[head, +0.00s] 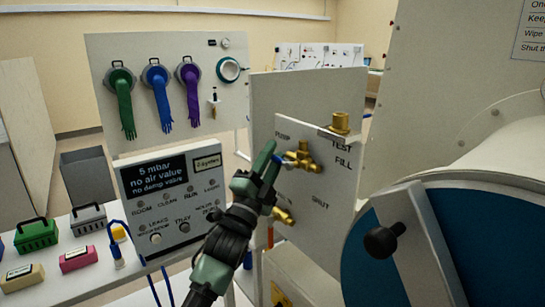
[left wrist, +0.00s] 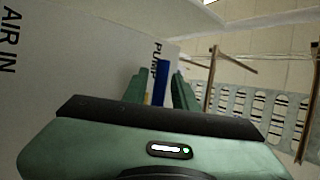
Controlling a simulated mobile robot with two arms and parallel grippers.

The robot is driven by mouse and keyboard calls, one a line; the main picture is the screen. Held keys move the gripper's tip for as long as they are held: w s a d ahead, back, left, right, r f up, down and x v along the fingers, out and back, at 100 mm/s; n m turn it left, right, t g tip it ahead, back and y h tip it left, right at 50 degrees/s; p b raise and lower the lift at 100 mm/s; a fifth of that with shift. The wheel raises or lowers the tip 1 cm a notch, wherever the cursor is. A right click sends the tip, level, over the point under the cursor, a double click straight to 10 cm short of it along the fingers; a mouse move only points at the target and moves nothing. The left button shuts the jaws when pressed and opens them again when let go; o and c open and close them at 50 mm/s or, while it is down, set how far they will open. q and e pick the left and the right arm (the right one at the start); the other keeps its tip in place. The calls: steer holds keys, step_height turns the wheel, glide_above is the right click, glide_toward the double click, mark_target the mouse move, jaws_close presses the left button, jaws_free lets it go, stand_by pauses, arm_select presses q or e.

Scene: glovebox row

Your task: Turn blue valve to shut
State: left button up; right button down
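The white valve panel (head: 327,210) stands right of centre, with printed PUMP, TEST, FILL and SHUT labels. The blue valve handle (head: 281,156) shows as a small blue piece beside the upper brass fitting (head: 305,156), near the PUMP label. My left gripper (head: 272,158) is at this handle, its green fingers on both sides of it. My right gripper is not in view.
A lower brass fitting (head: 284,215) sits just below my left gripper. A display box (head: 172,200) reading "5 mbar, no air valve, no damp valve" stands to the left. A large blue round door (head: 385,270) with a black knob (head: 383,242) is close at right.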

arm_select(q)
jaws_close()
stand_by(1.2)
